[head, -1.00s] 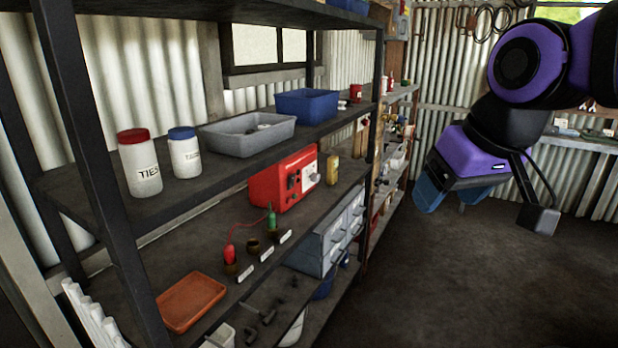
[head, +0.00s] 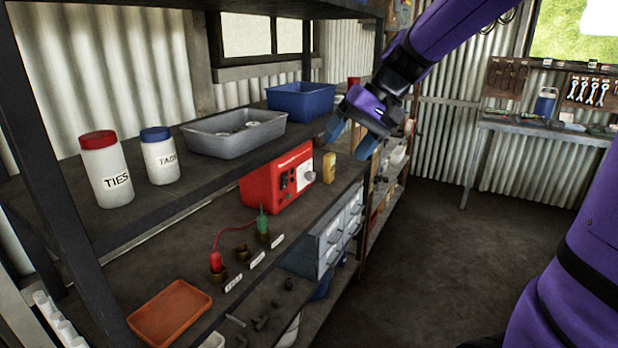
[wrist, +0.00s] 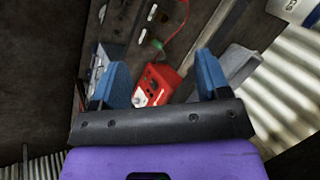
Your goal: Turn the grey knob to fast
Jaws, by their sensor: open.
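The red box (head: 268,180) stands on the middle shelf, its front panel facing right. A pale grey-white round knob (head: 309,176) sits on that panel, with small dark controls beside it; its setting is too small to read. In the wrist view the red box (wrist: 160,84) shows between the fingers, with the pale knob (wrist: 139,101) near the left finger. My gripper (head: 352,140) is open and empty, above and to the right of the box, apart from it. Its blue fingers also show in the wrist view (wrist: 163,80).
A yellow container (head: 329,168) stands just right of the red box. A grey tray (head: 225,146) and a blue bin (head: 302,103) sit on the shelf above. A green plug (head: 262,222) and a red plug (head: 215,262) with cable are in front. The floor at right is clear.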

